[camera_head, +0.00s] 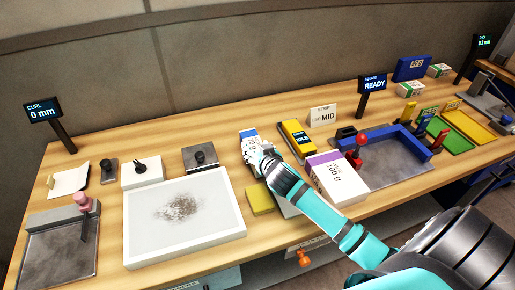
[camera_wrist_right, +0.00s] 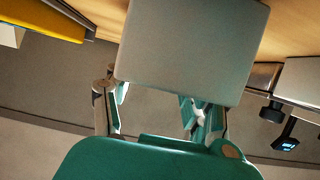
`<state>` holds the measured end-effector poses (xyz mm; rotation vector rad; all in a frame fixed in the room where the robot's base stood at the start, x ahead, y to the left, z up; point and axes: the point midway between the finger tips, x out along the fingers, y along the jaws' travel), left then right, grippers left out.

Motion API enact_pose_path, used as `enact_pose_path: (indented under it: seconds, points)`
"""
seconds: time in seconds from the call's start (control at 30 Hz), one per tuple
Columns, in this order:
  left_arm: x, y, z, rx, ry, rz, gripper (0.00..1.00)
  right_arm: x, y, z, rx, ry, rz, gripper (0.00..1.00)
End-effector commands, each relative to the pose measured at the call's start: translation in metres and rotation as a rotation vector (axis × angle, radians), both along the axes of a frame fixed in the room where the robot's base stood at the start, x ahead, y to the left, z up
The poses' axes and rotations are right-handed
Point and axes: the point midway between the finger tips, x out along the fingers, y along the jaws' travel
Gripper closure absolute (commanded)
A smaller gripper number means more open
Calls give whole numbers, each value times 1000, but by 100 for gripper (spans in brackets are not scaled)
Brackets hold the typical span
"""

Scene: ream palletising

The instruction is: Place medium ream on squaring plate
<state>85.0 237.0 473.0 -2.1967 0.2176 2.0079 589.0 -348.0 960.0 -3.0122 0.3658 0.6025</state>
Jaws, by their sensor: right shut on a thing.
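My right gripper (camera_head: 258,157) is shut on a white ream with a blue band (camera_head: 250,136), left of the yellow device. In the right wrist view the ream (camera_wrist_right: 195,50) is a large pale block between the fingers (camera_wrist_right: 155,98). Its height above the table is hard to tell. The squaring plate (camera_head: 378,178) is the grey plate with a blue corner fence (camera_head: 402,140) and red-knobbed parts, to the right of the gripper. A display reading SQUARE READY (camera_head: 374,83) stands behind it. No ream lies on the plate. My left gripper is not in view.
A white ream with a purple band marked 100 g (camera_head: 338,182) stands between my arm and the plate. A yellow device (camera_head: 296,139) and a STRIP MID sign (camera_head: 323,115) stand behind. A white-framed tray (camera_head: 183,252) and a yellow block (camera_head: 259,198) lie left.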

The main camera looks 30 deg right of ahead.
Motion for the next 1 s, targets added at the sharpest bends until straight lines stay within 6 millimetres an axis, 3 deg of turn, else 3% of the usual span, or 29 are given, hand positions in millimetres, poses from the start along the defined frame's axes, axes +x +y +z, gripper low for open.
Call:
enact_pose_path:
  seconds: [0.4, 0.43, 0.6, 1.0]
  points:
    - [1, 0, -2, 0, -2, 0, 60, 1, 0, -6, -1, -5, 1, 95]
    - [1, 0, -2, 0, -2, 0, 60, 0, 0, -7, 0, -2, 1, 45]
    - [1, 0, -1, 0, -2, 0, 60, 0, 0, -7, 0, -2, 1, 23]
    - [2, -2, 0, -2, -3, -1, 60, -5, 2, -2, 0, -1, 1, 23]
